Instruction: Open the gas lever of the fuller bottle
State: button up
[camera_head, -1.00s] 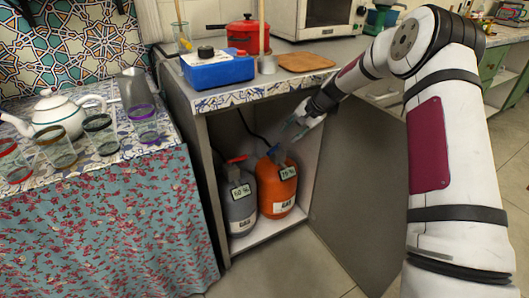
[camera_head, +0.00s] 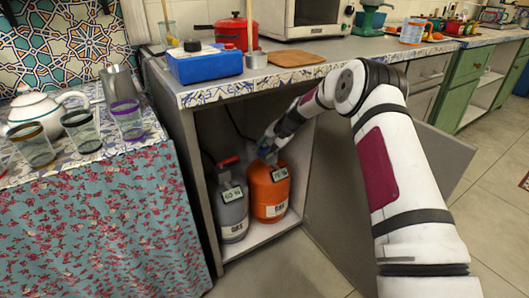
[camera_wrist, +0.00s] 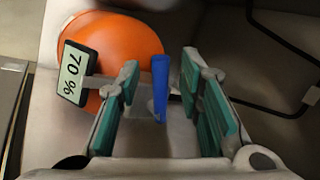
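The orange gas bottle (camera_head: 261,192) stands in the open cabinet, to the right of the grey gas bottle (camera_head: 231,213). The orange bottle's tag (camera_wrist: 73,73) reads 70 % in the wrist view. The grey bottle's tag (camera_head: 232,194) is lower, apparently 60 %. A red lever (camera_head: 229,160) tops the grey bottle. My gripper (camera_head: 267,150) is at the top of the orange bottle. In the wrist view my gripper (camera_wrist: 160,72) is open, and the blue lever (camera_wrist: 160,92) stands between its fingers with gaps on both sides. The gripper hides the orange bottle's valve in the head view.
The cabinet door (camera_head: 330,222) stands open at the right, beside my arm. The countertop edge (camera_head: 225,92) is above the bottles. A dark hose (camera_wrist: 275,100) runs right of the fingers. A cloth-covered table (camera_head: 100,225) with glasses and a teapot stands at the left.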

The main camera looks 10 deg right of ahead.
grip_shut()
jog(key=shift+s+d+r+n+g+p, duration=0.15)
jog(key=shift+d+n+g+p, duration=0.25)
jog(key=shift+n+p, duration=0.3)
jog(key=shift+s+d+n+y, duration=0.15)
jog(key=shift+d+n+y, duration=0.1)
jog(key=shift+n+y, duration=0.35)
grip_release()
